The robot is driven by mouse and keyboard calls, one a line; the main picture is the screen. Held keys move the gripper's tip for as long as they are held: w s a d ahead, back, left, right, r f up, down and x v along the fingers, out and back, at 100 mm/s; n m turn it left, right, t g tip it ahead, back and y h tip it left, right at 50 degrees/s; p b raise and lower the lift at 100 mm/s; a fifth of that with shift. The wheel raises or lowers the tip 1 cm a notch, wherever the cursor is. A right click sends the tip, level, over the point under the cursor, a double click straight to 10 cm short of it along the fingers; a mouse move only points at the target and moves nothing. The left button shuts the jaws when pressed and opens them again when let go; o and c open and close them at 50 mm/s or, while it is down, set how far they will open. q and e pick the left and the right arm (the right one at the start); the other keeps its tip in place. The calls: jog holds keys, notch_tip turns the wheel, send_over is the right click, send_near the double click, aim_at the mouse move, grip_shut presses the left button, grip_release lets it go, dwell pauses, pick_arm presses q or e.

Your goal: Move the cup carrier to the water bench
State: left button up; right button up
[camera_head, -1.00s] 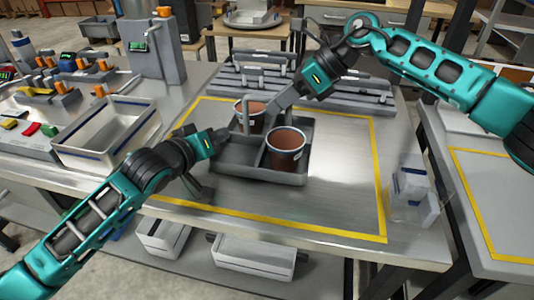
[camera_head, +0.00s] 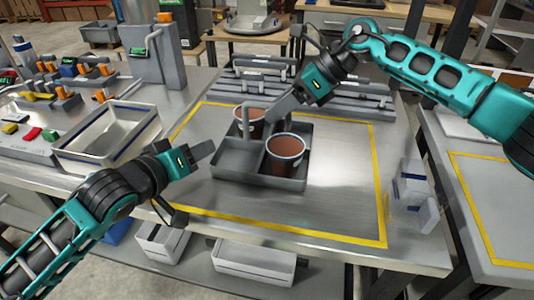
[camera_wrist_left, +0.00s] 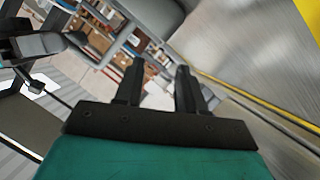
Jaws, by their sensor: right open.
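The cup carrier (camera_head: 235,183) is a grey tray with compartments and an upright handle, standing on a metal table inside a yellow outline. A brown cup with a pale, blue-edged rim (camera_head: 285,160) stands in its near right part. A second brown cup (camera_head: 252,124) stands at the back, partly hidden by the handle and my right gripper. My left gripper (camera_head: 190,183) is open and empty, left of the carrier and apart from it. Its parted fingers also show in the left wrist view (camera_wrist_left: 160,85). My right gripper (camera_head: 287,75) is open above the carrier's back; whether it touches is unclear.
A white bin (camera_head: 108,140) and a panel with coloured parts (camera_head: 30,125) are at the left. Grey slotted racks (camera_head: 350,97) line the table's back. Another yellow-outlined table (camera_head: 495,185) stands at the right across a gap. White bins (camera_head: 253,262) sit below.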

pick_arm(q)
jog(key=v, duration=0.4)
jog(key=shift+s+a+r, duration=0.1)
jog(key=shift+s+a, duration=0.1)
jog(key=shift+s, duration=0.1)
pick_arm(e)
jog(key=shift+d+r, duration=0.1)
pick_arm(q)
jog(key=shift+s, duration=0.1)
pick_arm(e)
jog(key=v, duration=1.1)
jog(key=shift+d+r, duration=0.3)
pick_arm(q)
jog(key=shift+a, duration=0.1)
pick_arm(e)
jog(key=shift+s, duration=0.1)
